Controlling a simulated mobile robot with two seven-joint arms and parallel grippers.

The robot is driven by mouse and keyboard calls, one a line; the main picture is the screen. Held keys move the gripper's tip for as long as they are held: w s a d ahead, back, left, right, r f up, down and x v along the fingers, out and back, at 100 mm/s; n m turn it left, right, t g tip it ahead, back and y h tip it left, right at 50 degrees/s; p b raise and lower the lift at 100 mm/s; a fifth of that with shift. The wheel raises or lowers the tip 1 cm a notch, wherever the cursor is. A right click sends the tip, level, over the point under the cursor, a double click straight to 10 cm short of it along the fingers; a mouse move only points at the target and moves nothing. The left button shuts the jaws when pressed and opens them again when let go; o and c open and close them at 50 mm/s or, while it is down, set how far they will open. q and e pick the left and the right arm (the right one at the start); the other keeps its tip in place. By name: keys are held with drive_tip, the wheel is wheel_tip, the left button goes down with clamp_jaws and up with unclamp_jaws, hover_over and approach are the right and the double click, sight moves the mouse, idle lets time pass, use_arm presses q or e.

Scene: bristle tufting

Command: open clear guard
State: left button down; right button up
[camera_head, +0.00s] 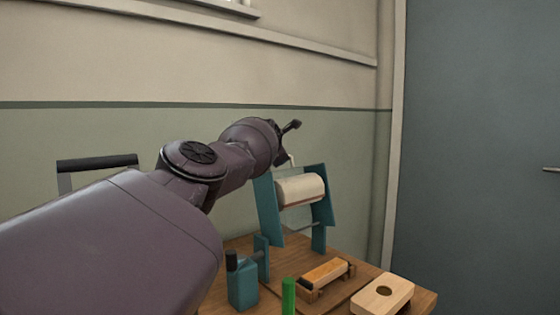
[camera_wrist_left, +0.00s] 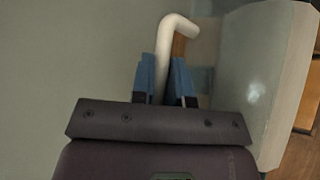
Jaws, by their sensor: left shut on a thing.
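My left gripper (camera_wrist_left: 167,85) is shut on a pale bent rod (camera_wrist_left: 177,25), with its blue fingers on either side of the straight part. The rod's hooked end sticks out past the fingertips. A pale, glossy, curved panel (camera_wrist_left: 262,85), perhaps the clear guard, is close on the right in the left wrist view. In the head view my left arm reaches to the top left of a teal-framed stand (camera_head: 268,205) bearing a cream drum (camera_head: 300,190). The fingers are mostly hidden there, and the guard's outline is hard to make out. My right gripper is out of view.
On the wooden table (camera_head: 335,303) are a teal block with a dark top (camera_head: 243,288), an orange-topped piece in a wooden holder (camera_head: 325,273), a pale block with a hole (camera_head: 383,294) and a green upright piece (camera_head: 288,296). A wall stands behind.

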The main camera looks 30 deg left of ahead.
use_arm(q)
drive_tip(key=shift+r, duration=0.35)
drive_tip(key=c, duration=1.1)
unclamp_jaws()
drive_tip(key=shift+s, duration=0.1)
drive_tip(key=shift+f, duration=0.25)
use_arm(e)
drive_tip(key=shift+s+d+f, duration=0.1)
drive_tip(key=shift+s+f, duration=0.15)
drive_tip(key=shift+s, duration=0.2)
